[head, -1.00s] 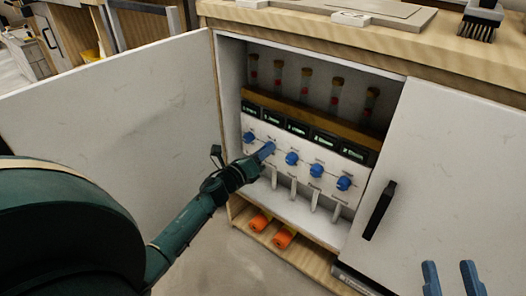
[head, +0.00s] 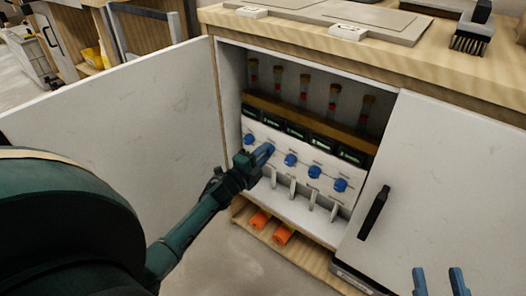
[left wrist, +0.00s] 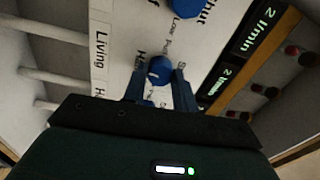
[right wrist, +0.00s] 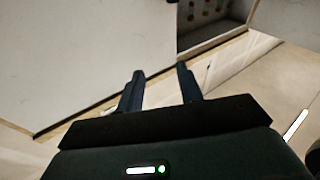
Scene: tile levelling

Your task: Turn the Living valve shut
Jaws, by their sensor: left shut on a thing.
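The Living valve is a round blue knob (left wrist: 160,70) on a white panel, in line with the printed word "Living" in the left wrist view. In the head view it is second from the left in a row of blue knobs, mostly hidden by my gripper. My left gripper (head: 264,151) is shut on it, with one finger on each side in the left wrist view (left wrist: 158,85). Printed words around the knob are partly covered, so its setting is unclear. The display (left wrist: 215,87) in line with it reads about 2 l/min. My right gripper (head: 440,280) is open and empty.
Other blue knobs (head: 290,160) sit close beside the held one, with displays and glass tubes above. Grey pipes and orange items (head: 259,220) are below. The open cabinet door (head: 110,110) stands left; another door with a black handle (head: 374,212) is right.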

